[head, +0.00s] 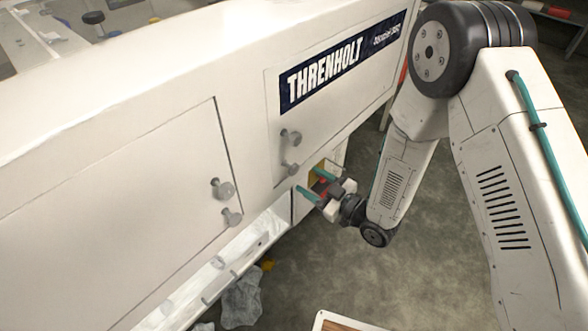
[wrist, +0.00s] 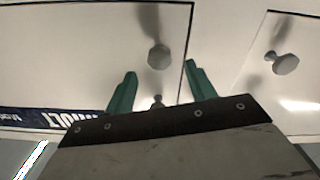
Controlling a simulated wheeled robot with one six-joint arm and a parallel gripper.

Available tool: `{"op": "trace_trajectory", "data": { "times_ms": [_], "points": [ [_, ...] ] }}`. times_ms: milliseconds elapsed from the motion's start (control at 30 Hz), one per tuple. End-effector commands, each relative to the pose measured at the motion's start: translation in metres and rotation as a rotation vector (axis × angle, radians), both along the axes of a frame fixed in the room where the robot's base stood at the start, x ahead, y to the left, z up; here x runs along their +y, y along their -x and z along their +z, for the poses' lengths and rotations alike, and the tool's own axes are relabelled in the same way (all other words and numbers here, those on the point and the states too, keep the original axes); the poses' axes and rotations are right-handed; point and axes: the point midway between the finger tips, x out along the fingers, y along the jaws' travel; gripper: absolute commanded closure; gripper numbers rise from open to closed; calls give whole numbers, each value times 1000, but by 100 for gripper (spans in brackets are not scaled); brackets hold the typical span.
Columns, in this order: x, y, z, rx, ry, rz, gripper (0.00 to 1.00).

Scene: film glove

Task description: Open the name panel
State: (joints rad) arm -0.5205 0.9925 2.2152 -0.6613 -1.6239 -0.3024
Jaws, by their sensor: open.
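The name panel (head: 335,105) is a white panel on the long white machine, with a dark blue THRENHOLT label (head: 327,75). It looks shut, flush with the machine. Two grey knobs sit at its lower left, an upper one (head: 291,137) and a lower one (head: 291,168). My gripper (head: 309,181) is open, its teal fingers pointing at the machine just below and right of the lower knob. In the wrist view, one knob (wrist: 158,55) shows beyond the fingertips and a smaller one (wrist: 157,102) between the fingers, partly hidden. I cannot tell whether the fingers touch it.
Another white panel (head: 120,215) with two knobs (head: 223,188) lies to the left; one such knob (wrist: 285,63) shows in the wrist view. Grey crumpled material (head: 241,298) lies on the floor below. A wooden-topped board (head: 340,323) is at the bottom edge.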

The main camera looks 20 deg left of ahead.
Motion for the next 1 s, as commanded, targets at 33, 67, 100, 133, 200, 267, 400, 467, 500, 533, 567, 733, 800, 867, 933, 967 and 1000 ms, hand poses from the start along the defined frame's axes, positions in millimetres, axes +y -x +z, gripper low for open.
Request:
{"op": "trace_trajectory", "data": {
  "times_ms": [33, 67, 100, 133, 200, 267, 400, 467, 500, 533, 567, 733, 800, 867, 933, 967, 1000],
  "points": [
    [7, -2, 1, -3, -2, 2, 45],
    [11, -4, 1, -4, -1, 2, 45],
    [18, -6, 1, -3, -2, 2, 45],
    [22, -8, 1, -3, -1, 3, 45],
    [33, -13, 1, -3, -1, 1, 45],
    [42, -17, 1, -2, -1, 1, 45],
    [56, -24, 0, -1, 0, -1, 45],
    [61, -25, 0, -1, 1, 0, 45],
    [62, -26, 0, -1, 1, -1, 45],
    [63, -27, 1, -1, 1, -1, 45],
    [64, -27, 1, -1, 1, -1, 45],
    [64, -27, 1, 0, 0, -2, 45],
    [64, -27, 1, 0, 0, -2, 48],
    [64, -27, 1, 0, 0, -2, 64],
    [64, -27, 1, 0, 0, -2, 84],
    [64, -27, 1, 0, 0, -2, 92],
    [64, -27, 1, 0, 0, -2, 100]
  ]
}}
